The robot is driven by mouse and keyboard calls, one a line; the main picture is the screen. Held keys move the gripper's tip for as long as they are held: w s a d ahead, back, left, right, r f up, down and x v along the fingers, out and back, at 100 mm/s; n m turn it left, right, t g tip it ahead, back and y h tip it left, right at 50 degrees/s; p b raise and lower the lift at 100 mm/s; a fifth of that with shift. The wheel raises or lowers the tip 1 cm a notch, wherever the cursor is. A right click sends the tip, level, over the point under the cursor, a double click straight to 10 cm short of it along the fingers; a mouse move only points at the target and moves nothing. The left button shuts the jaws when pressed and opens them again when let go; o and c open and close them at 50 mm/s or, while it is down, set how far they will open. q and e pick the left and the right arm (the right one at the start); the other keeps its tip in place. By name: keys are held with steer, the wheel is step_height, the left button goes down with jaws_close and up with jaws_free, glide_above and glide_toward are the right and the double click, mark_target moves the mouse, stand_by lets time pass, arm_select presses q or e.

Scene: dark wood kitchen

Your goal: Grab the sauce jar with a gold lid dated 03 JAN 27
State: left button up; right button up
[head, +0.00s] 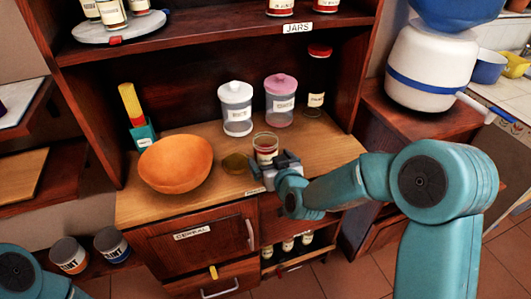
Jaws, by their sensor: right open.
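A small glass jar (265,146) with red contents and a pale label stands on the wooden counter. Its top looks like clear glass, and I see no gold lid on it. A flat, round, dull-gold thing (235,163) lies on the counter just left of it; I cannot tell if it is a lid. My right gripper (269,162) is open at the jar's near side, in front of its lower part. I cannot tell if the fingers touch it. No date is legible. My left gripper is out of view.
An orange bowl (176,163) stands left on the counter (200,210). Behind are a white-lidded canister (236,108), a pink-lidded canister (280,100) and a dark red-capped bottle (317,82). A shelf (220,35) overhangs them. More jars (288,244) stand in a low compartment.

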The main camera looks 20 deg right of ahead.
mark_target(262, 144)
steer(key=x, duration=0.4)
steer(key=shift+w, duration=0.15)
steer(key=c, duration=1.4)
steer(key=shift+r, duration=0.15)
steer(key=shift+r+p, duration=0.3)
steer(key=shift+r, duration=0.8)
steer(key=shift+r+p, duration=2.35)
steer(key=shift+r, duration=6.45)
